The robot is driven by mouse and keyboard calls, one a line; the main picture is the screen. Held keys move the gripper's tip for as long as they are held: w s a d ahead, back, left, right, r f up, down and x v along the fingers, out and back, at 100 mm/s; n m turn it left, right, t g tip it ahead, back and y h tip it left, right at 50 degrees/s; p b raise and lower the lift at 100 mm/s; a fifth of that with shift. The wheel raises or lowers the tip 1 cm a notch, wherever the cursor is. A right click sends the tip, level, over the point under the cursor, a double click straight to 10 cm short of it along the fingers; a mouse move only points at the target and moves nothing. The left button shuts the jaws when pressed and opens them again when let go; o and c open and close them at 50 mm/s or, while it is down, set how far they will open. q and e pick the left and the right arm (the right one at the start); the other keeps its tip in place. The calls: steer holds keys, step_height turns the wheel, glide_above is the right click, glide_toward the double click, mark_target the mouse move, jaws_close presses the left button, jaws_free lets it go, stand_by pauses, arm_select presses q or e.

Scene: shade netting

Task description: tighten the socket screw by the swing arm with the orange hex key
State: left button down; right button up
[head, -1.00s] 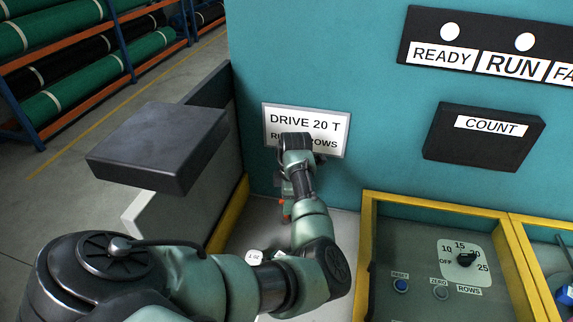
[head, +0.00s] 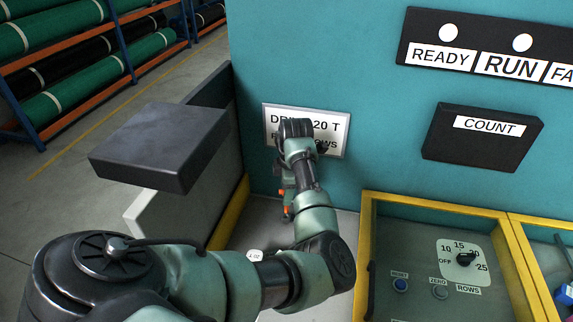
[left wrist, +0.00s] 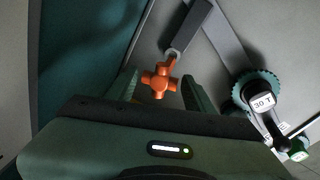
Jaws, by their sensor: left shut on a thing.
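The orange hex key (left wrist: 160,82) shows in the left wrist view as a cross-shaped orange handle between the fingers of my left gripper (left wrist: 162,92), which is shut on it. In the head view, small orange parts (head: 286,211) show below my left wrist, and my left gripper (head: 287,196) is mostly hidden by my arm. A grey bar (left wrist: 226,36), perhaps the swing arm, runs down to a dark green gear (left wrist: 268,82) marked 30 T. A dark block (left wrist: 190,26) lies just beyond the handle. I cannot make out the socket screw. My right gripper is not in view.
A teal wall carries a DRIVE 20 T sign (head: 338,128), partly covered by my arm, and a COUNT box (head: 482,138). A yellow-framed control panel (head: 440,205) is at right. A dark slab (head: 160,145) stands left.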

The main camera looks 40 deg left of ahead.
arm_select(q)
steer(key=shift+r, duration=0.2)
stand_by(0.4)
steer(key=shift+a+v, duration=0.2)
steer(key=shift+v, duration=0.8)
steer(key=shift+a+v, duration=0.15)
steer(key=shift+v, duration=0.8)
steer(key=shift+w+r, duration=0.1)
